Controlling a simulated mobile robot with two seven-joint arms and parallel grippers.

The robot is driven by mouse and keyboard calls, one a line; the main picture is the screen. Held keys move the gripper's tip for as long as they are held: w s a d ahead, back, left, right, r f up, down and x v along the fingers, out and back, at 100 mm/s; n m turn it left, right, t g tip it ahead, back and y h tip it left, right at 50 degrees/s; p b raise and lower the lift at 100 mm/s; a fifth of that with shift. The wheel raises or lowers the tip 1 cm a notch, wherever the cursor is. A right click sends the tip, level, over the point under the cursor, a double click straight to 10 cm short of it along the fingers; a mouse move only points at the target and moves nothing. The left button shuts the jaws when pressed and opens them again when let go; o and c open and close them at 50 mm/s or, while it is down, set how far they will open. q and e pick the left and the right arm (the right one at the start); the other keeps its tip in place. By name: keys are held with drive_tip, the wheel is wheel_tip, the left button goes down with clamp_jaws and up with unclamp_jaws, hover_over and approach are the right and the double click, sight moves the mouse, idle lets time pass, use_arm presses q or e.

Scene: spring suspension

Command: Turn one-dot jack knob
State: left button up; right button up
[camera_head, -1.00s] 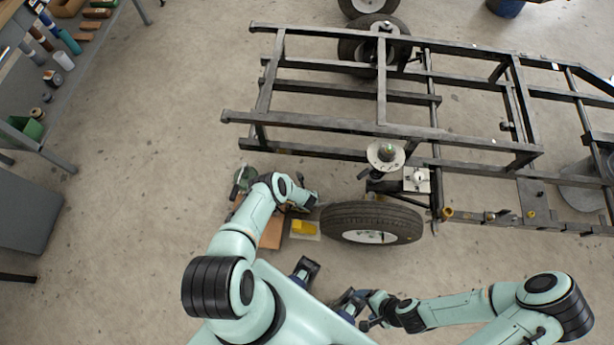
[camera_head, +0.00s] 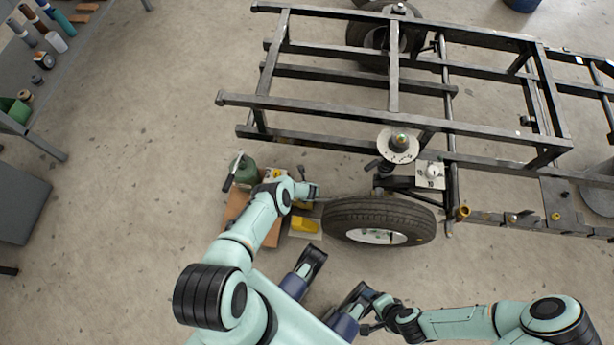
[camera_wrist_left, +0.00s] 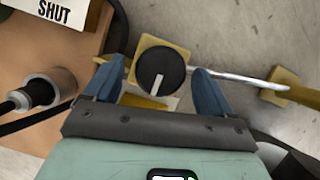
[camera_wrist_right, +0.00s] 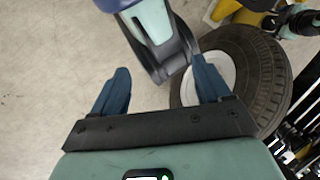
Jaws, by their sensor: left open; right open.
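In the left wrist view a round black knob (camera_wrist_left: 160,70) with a white line on its face sits on a yellow block (camera_wrist_left: 149,52). My left gripper (camera_wrist_left: 162,82) is open, with one blue finger on each side of the knob; I cannot tell whether they touch it. No dot mark is readable. In the head view my left gripper (camera_head: 305,192) is over the yellow jack parts (camera_head: 304,224) left of the near wheel, and my arm hides part of them. My right gripper (camera_wrist_right: 160,92) is open and empty above the floor.
The near wheel (camera_head: 378,212) and black trailer frame (camera_head: 310,130) stand close to my left gripper. A metal rod (camera_wrist_left: 232,75) runs beside the knob. A "SHUT" plate (camera_wrist_left: 52,12) and a black-tipped cylinder (camera_wrist_left: 45,90) lie left.

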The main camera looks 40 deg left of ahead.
use_arm(q)
drive_tip(key=shift+b+x, duration=0.6)
drive_tip(key=shift+x, duration=0.2)
use_arm(e)
drive_tip(key=w+f, duration=0.1)
drive_tip(key=w+d+f+t, duration=0.1)
drive_tip(key=shift+w+d, duration=0.15)
drive_tip(key=shift+w, duration=0.2)
use_arm(q)
drive_tip(key=c, duration=1)
drive_tip(key=shift+m, duration=0.3)
